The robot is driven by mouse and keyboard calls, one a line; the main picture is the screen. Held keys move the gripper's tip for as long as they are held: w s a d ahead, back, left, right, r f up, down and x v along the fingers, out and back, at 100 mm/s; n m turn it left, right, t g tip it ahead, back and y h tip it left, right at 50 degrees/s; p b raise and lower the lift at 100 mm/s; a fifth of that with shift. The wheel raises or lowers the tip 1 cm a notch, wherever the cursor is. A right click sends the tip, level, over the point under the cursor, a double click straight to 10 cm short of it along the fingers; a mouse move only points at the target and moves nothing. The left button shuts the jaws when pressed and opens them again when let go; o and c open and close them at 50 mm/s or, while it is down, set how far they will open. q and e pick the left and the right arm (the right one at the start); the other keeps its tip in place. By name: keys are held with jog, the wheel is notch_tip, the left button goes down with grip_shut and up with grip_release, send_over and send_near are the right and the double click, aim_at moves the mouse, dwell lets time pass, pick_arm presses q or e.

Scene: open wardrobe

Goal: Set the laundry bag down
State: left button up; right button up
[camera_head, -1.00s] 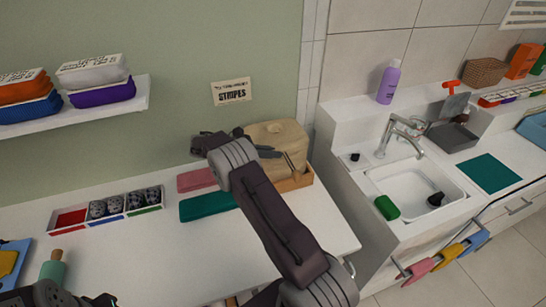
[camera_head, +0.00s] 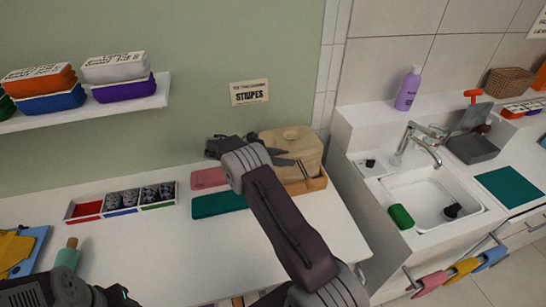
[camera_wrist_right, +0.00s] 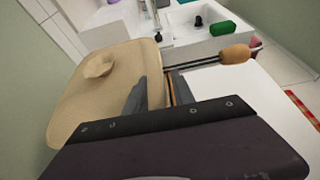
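The laundry bag (camera_head: 298,141) is a beige, rounded bundle with a knot on top. It sits upright in a shallow wooden tray (camera_head: 314,184) at the counter's back right. In the right wrist view the bag (camera_wrist_right: 88,105) fills the left side. My right gripper (camera_head: 287,160) is at the bag's front side. In the right wrist view its two fingers (camera_wrist_right: 157,95) stand apart, the left one close against the bag; whether it touches I cannot tell. My left gripper (camera_head: 95,295) is low at the left, mostly cut off, its fingers unclear.
A teal folded cloth (camera_head: 219,204) and a pink one (camera_head: 208,178) lie left of the bag. A divided tray (camera_head: 121,212) is further left. A handle with a cork-like grip (camera_wrist_right: 235,54) crosses beside my right gripper. The sink (camera_head: 432,201) is right. The counter's front middle is bare.

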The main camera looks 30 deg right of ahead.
jog(key=v, duration=1.1)
jog(key=shift+a, duration=0.1)
jog(key=s+a+f+m+t+y, duration=0.2)
jog(key=s+a+f+m+y, duration=0.2)
jog(key=s, duration=0.8)
jog(key=s+a+f+m+t+y, duration=0.3)
jog(key=s+a+f+m+y, duration=0.1)
jog(key=s+a+m+y, duration=0.5)
jog(key=s+m, duration=0.1)
jog(key=s, duration=0.1)
jog(key=shift+s+m+b, duration=0.3)
jog(key=shift+s+m, duration=0.1)
